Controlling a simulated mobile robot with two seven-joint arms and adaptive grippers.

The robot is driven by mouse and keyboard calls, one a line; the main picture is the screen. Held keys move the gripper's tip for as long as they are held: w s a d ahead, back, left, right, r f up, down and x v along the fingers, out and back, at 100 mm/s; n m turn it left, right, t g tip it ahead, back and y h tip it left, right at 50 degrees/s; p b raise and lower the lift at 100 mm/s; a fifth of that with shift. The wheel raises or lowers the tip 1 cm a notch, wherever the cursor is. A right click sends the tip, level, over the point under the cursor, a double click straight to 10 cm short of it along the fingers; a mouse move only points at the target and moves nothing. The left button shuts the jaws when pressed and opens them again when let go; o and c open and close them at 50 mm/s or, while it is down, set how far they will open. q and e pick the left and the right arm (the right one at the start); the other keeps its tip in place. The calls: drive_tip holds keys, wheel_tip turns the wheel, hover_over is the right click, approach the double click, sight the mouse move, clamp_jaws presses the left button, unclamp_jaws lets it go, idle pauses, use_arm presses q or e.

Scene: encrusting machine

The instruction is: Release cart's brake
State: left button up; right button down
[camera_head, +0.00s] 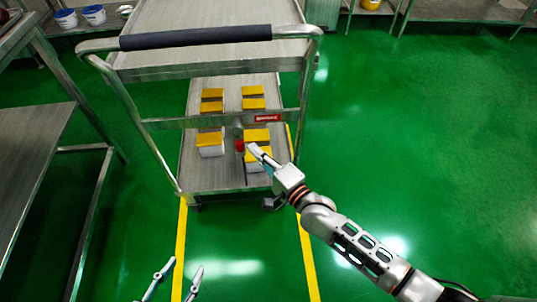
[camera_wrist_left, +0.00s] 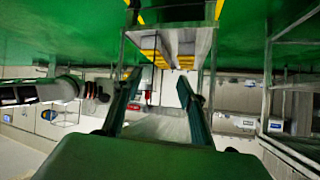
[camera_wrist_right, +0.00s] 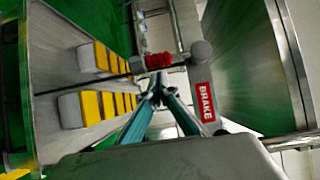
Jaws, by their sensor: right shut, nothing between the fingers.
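The metal cart (camera_head: 150,67) has a black push handle (camera_head: 195,37) and a crossbar with a red BRAKE label (camera_head: 267,118). The label reads clearly in the right wrist view (camera_wrist_right: 205,101). My left gripper (camera_head: 173,279) is open and empty, in front of the cart.
Yellow-topped white boxes (camera_head: 210,139) stand on the cart's lower shelf (camera_head: 222,182). A metal table (camera_head: 35,140) stands at the left. Yellow floor lines (camera_head: 180,245) run out from the cart. The green floor at the right (camera_head: 430,130) is clear.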

drive_tip(key=shift+w+a, duration=0.15)
drive_tip(key=shift+a, duration=0.3)
